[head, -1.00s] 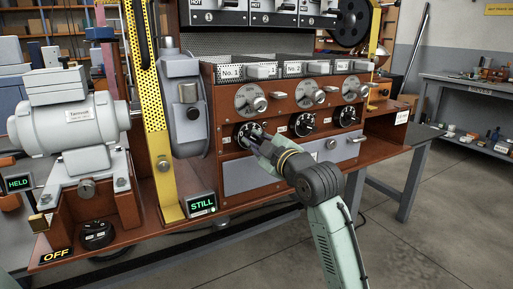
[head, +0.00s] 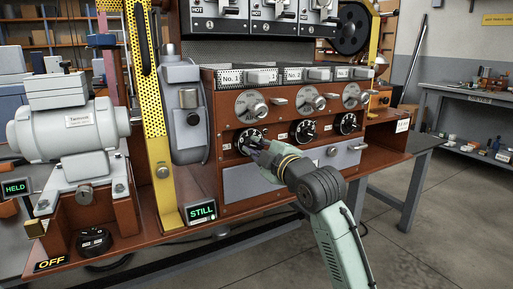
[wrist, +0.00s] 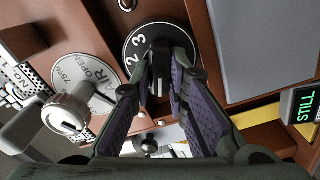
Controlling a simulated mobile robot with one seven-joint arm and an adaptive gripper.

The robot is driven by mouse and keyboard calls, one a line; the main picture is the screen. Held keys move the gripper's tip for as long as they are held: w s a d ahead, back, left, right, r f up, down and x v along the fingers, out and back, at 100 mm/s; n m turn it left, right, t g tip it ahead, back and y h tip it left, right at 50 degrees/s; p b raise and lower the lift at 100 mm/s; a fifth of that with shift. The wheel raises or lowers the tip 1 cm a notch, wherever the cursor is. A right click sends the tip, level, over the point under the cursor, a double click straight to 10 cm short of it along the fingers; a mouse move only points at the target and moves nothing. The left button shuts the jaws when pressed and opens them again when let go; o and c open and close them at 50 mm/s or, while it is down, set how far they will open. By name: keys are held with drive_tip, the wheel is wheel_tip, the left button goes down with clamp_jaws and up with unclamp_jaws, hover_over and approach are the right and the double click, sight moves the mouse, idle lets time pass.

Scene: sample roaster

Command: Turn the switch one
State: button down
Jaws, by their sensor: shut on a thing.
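Switch one is the leftmost black round dial (head: 241,136) in the lower row on the brown panel, below the tray marked No. 1. In the wrist view the dial (wrist: 135,40) shows white numbers 2 and 3 and a dark raised grip at its middle. My gripper (head: 256,145) reaches it from the lower right. In the wrist view the two fingers of my gripper (wrist: 163,78) are closed around the grip, partly hiding it. I cannot read the pointer position clearly.
Two like dials stand to the right, a middle one (head: 304,131) and a right one (head: 346,123). A grey air dial with a silver knob (head: 252,104) sits just above. The yellow post (head: 162,170) and a STILL sign (head: 202,212) stand to the left.

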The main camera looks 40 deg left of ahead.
drive_tip(key=c, duration=1.6)
unclamp_jaws()
drive_tip(key=shift+o, duration=0.2)
drive_tip(key=v, duration=1.2)
